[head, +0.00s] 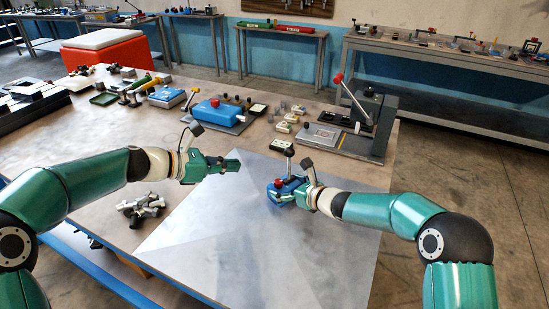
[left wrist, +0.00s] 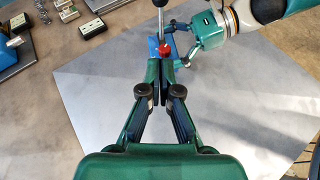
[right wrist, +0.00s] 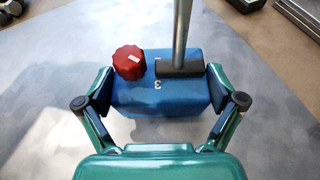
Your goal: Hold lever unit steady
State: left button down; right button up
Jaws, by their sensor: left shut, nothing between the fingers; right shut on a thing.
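The lever unit (right wrist: 155,97) is a blue block with a red knob (right wrist: 129,62) and a grey metal lever (right wrist: 181,35) rising from a dark pivot on its top. It sits on the grey sheet in the head view, where the lever unit (head: 288,190) is partly hidden by my right gripper (head: 290,195). My right gripper (right wrist: 158,98) is shut on the block, one finger on each side, in the right wrist view. My left gripper (head: 232,164) is shut and empty, apart from the unit, to its left in the head view. In the left wrist view its fingers (left wrist: 163,85) meet.
The grey sheet (head: 240,250) is mostly clear around the unit. A small metal assembly (head: 140,208) lies left of it. A blue case (head: 215,112), small boxes and a lever press (head: 370,115) stand behind, along the far side of the table.

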pick_arm(q)
jog(key=shift+w+f, duration=0.1)
jog(key=shift+f, duration=0.05)
send_near(286, 150)
jog(key=w+d+f, duration=0.2)
jog(key=d+f, duration=0.1)
jog(key=w+d+f, duration=0.1)
jog(key=f, duration=0.1)
jog(key=shift+w+d+f, duration=0.25)
jog(key=shift+d, duration=0.1)
dwell(0.6)
jog(key=shift+w+d+r, duration=0.25)
jog(key=shift+w+d, duration=0.65)
jog(key=shift+d, duration=0.15)
jog(key=shift+w+d+r, duration=0.3)
jog(key=shift+w+d, duration=0.6)
jog(key=shift+d, duration=0.1)
jog(key=shift+s+a+f, duration=0.1)
jog(key=shift+s+a, duration=0.05)
jog(key=shift+a, duration=0.05)
jog(key=shift+s+a+f, duration=0.25)
jog(key=shift+s+a, duration=0.1)
jog(key=shift+a, duration=0.05)
